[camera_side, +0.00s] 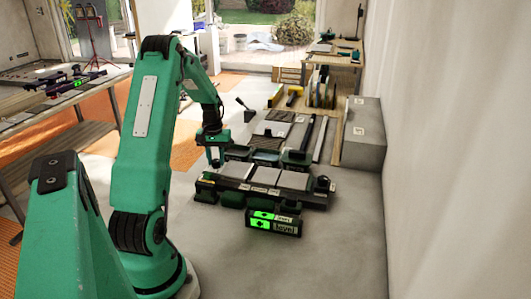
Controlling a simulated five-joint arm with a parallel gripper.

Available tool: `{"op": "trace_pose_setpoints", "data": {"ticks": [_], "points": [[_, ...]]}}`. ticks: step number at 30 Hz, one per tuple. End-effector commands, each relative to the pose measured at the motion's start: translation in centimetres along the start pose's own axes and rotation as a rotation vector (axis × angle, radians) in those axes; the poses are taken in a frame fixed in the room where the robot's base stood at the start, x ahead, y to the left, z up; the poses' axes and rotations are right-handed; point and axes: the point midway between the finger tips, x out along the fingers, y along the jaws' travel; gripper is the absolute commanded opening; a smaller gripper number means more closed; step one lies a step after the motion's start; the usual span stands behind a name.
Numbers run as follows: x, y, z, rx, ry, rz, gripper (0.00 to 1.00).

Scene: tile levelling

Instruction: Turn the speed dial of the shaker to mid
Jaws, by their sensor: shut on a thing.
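My gripper (214,157) points down at the left rear of a long dark device (318,201) bearing grey tiles. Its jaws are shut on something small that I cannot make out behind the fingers. A second dark green unit (265,157) stands just behind the device, to the right of my gripper. I cannot tell which of the two is the shaker. A black knob-like part (323,183) sits at the right end of the front device, apart from my gripper. The speed dial and its setting cannot be read here.
A box with a lit green display (273,222) stands in front of the device. Behind are dark panels and strips (285,128) on the floor. A grey block (362,135) stands by the right wall. The floor at front right is clear.

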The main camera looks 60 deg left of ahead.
Motion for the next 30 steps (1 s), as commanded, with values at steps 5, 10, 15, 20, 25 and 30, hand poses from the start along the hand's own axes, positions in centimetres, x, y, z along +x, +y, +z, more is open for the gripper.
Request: {"op": "trace_pose_setpoints", "data": {"ticks": [5, 10, 15, 20, 25, 30], "points": [[-0.11, 0.00, 0.00, -0.058, 0.000, 0.000, 0.05], [-0.11, 0.00, 0.00, -0.077, 0.000, 0.000, 0.05], [-0.12, -0.01, 0.00, -0.078, 0.000, 0.000, 0.05], [-0.12, -0.01, 0.00, -0.078, 0.000, 0.000, 0.30], [-0.08, -0.01, 0.00, -0.077, 0.000, 0.000, 0.50], [-0.05, -0.01, 0.00, -0.077, 0.000, 0.000, 0.50]]}}
